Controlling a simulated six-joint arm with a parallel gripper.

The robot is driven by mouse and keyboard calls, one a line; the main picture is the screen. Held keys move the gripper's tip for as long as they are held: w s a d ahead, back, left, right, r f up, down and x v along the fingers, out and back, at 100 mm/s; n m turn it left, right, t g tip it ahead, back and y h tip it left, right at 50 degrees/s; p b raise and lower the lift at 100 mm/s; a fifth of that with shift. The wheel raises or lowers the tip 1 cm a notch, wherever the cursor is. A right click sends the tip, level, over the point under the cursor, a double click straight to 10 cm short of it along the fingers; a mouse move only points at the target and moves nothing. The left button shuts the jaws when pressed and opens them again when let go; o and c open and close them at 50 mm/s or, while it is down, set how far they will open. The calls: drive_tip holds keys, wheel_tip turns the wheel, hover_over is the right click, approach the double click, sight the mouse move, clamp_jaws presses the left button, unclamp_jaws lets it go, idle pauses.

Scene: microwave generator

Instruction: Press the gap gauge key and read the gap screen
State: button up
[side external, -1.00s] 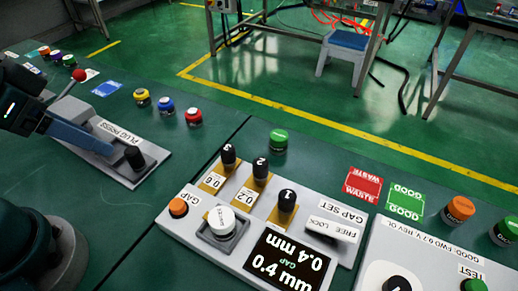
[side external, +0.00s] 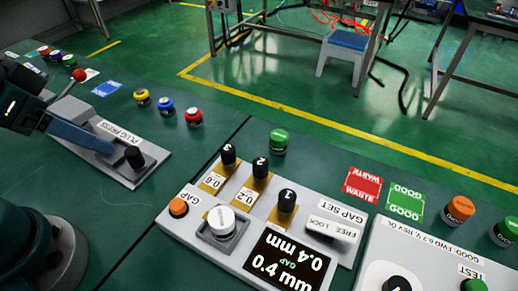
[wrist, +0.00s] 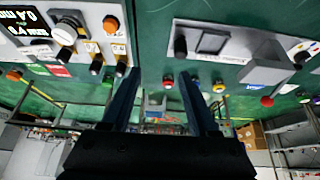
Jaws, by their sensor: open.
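The gap unit is a light grey panel with an orange key (side external: 178,207) beside the label GAP at its left corner. The key also shows in the wrist view (wrist: 110,24). The dark gap screen (side external: 285,258) is lit and reads 0.4 mm with GAP in green; it is partly seen at the top left of the wrist view (wrist: 27,25). A white round part (side external: 221,221) sits in a square seat between key and screen. My gripper (wrist: 157,78) is open and empty, well left of the gap unit, over the plug press area in the side view.
Black knobs numbered 1, 2 and 3 (side external: 286,201) stand on the gap unit near the key. The plug press (side external: 128,160) with its black knob lies at left. Yellow, blue and red buttons (side external: 166,106) stand behind. The green table between press and gap unit is clear.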

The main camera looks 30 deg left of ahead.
clamp_jaws()
idle(1.5)
